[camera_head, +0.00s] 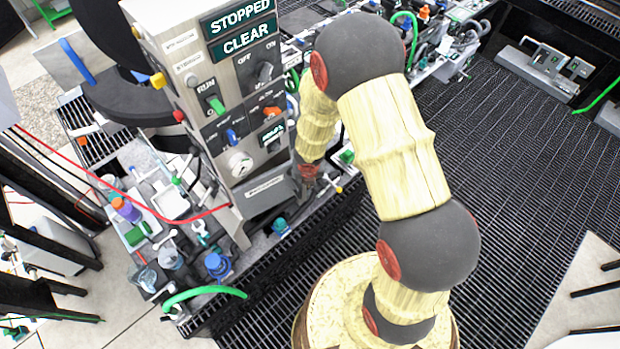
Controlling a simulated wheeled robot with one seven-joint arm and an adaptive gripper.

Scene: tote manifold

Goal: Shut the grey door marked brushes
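A grey door (270,197) with a small white label sits low on the front of the upright control panel (190,70). The label is too small to read for sure. The door seems tilted out from the panel at its lower edge, but I cannot tell exactly how far it stands open. My gripper (307,190) is at the door's right end, dark and small, below the last red-capped joint of my arm. I cannot tell whether it touches the door or whether its fingers are open or shut.
The panel carries STOPPED and CLEAR signs, knobs and switches above the door. Left of it, a cluttered bench holds a purple-and-orange bottle (126,210), a white tray (171,203) and a blue-capped item (217,265). A red cable (110,184) crosses there.

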